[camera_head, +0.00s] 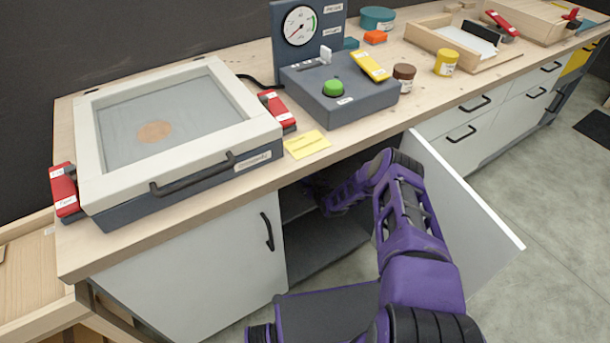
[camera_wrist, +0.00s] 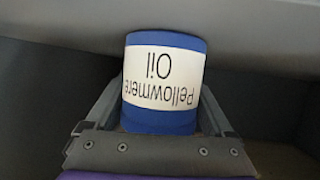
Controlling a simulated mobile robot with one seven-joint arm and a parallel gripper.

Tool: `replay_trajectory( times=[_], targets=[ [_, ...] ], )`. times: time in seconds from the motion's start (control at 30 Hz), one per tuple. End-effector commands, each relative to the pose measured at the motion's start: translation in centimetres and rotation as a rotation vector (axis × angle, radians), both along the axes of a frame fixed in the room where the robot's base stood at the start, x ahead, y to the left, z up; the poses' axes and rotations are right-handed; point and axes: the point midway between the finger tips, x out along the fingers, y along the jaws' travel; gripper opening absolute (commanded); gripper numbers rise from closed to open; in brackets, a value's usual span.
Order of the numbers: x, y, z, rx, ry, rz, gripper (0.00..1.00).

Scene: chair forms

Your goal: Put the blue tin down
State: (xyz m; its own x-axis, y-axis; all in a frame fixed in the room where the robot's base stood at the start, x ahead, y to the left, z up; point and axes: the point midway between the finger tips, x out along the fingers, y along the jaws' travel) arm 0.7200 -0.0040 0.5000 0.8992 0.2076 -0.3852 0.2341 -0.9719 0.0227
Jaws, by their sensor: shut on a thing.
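The blue tin (camera_wrist: 162,118) has a white label reading "Pellowmere Oil", upside down in the wrist view. My gripper (camera_wrist: 163,108) is shut on it, with one finger on each side. In the head view my purple arm reaches into the open cabinet (camera_head: 322,248) under the workbench. The gripper and tin are hidden there by the bench and arm. A grey surface runs behind the tin in the wrist view; whether the tin touches it I cannot tell.
The white cabinet door (camera_head: 465,205) stands open right of my arm. The closed white door (camera_head: 195,275) is to the left. The workbench top (camera_head: 385,130) overhangs the opening. On it are a framed box (camera_head: 250,158) and a gauge unit (camera_head: 340,108).

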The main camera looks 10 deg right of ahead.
Motion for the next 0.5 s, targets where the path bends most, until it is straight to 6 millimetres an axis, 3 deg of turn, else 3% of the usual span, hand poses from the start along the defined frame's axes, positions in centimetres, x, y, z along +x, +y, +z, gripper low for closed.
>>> replay_trajectory(
  times=[0.33,0.37,0.4,0.5],
  targets=[
    [0.02,0.01,-0.29,0.000,-0.002,-0.001,0.19],
    [-0.01,0.00,-0.28,0.000,-0.001,0.000,0.92],
    [-0.01,0.00,-0.28,0.000,-0.001,0.000,1.00],
    [0.00,-0.01,-0.26,0.000,-0.001,0.000,1.00]
  ],
)
